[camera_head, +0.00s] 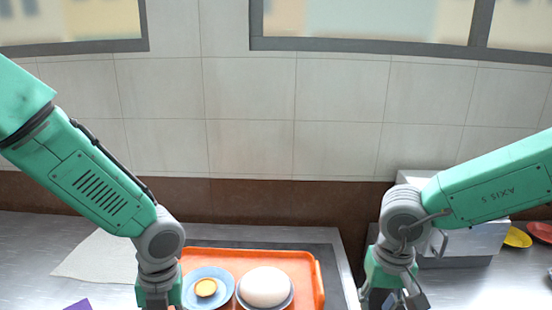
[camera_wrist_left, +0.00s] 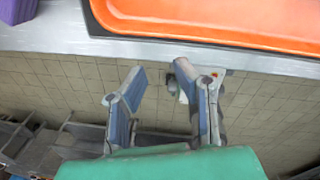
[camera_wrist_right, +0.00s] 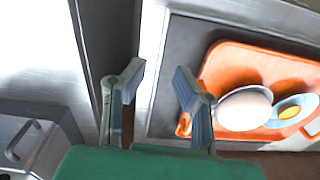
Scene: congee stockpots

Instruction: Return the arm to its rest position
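My left arm comes in from the left in the head view, and its gripper is mostly below the picture edge. In the left wrist view the left gripper (camera_wrist_left: 160,92) has its fingers apart with nothing between them. It hangs in front of the counter edge, over the tiled floor. My right gripper (camera_head: 394,298) is low at the right in the head view, beside the orange tray (camera_head: 318,275). In the right wrist view its fingers (camera_wrist_right: 158,85) are apart and empty, near the tray's end.
The tray holds a bowl with a white rounded mound (camera_head: 265,287) and a blue plate (camera_head: 221,293) with a small yellow item. A pale cloth (camera_head: 97,260) and a purple object (camera_head: 78,305) lie left. A grey metal box (camera_head: 470,243) and yellow (camera_head: 517,238) and red (camera_head: 540,231) dishes stand right.

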